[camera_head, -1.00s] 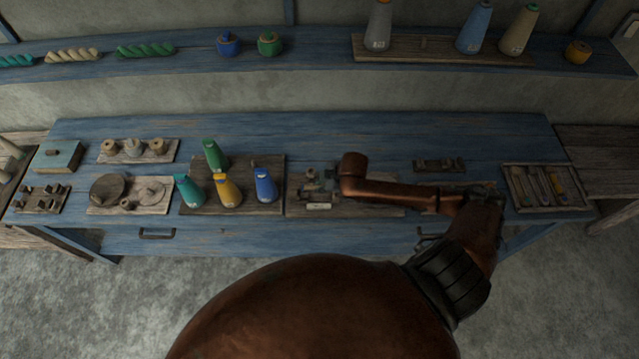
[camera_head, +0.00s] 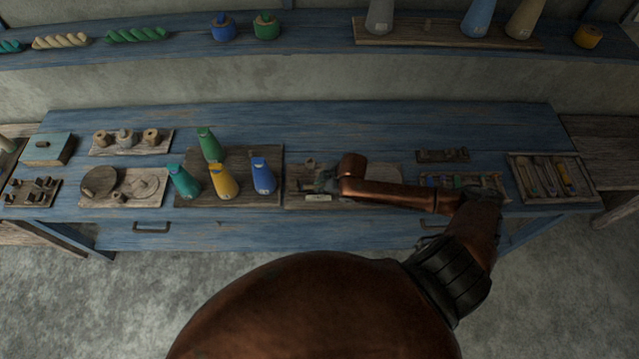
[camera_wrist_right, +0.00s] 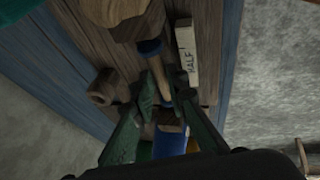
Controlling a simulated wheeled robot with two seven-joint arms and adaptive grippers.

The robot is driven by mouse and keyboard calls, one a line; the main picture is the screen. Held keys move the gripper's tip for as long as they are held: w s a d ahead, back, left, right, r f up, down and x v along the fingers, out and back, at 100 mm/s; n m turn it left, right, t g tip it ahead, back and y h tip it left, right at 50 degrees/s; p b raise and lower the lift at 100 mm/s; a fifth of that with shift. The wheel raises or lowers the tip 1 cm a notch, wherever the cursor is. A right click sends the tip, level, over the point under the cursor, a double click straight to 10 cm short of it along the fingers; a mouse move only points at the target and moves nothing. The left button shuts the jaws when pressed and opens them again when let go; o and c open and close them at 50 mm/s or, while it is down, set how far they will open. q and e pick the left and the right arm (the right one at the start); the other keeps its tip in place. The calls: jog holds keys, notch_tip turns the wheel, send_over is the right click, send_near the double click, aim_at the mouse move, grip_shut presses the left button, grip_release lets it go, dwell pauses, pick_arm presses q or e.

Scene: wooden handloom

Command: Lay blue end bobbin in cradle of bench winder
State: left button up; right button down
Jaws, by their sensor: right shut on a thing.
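My right gripper (camera_wrist_right: 165,92) is shut on the blue end bobbin (camera_wrist_right: 155,68), a slim wooden spool with a dark blue end (camera_wrist_right: 150,47), in the right wrist view. The bobbin lies between the two green-looking fingers, over the board of the bench winder. Wooden winder parts (camera_wrist_right: 110,87) stand close beside the fingers. I cannot tell whether the bobbin touches the cradle. In the head view my right gripper (camera_head: 325,181) is over the winder board (camera_head: 298,200), small and dark, with my forearm covering part of the board. My left gripper is not in view.
A pale block marked HALF (camera_wrist_right: 187,55) lies near the bobbin. Left of the winder, a board holds blue (camera_head: 262,176), yellow (camera_head: 223,181), teal and green cones. A rack (camera_head: 490,182) and tool tray (camera_head: 549,178) lie right. The bench's back strip is clear.

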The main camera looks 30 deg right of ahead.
jog(key=c, duration=1.8)
grip_release()
jog(key=v, duration=1.2)
jog(key=shift+w, duration=0.1)
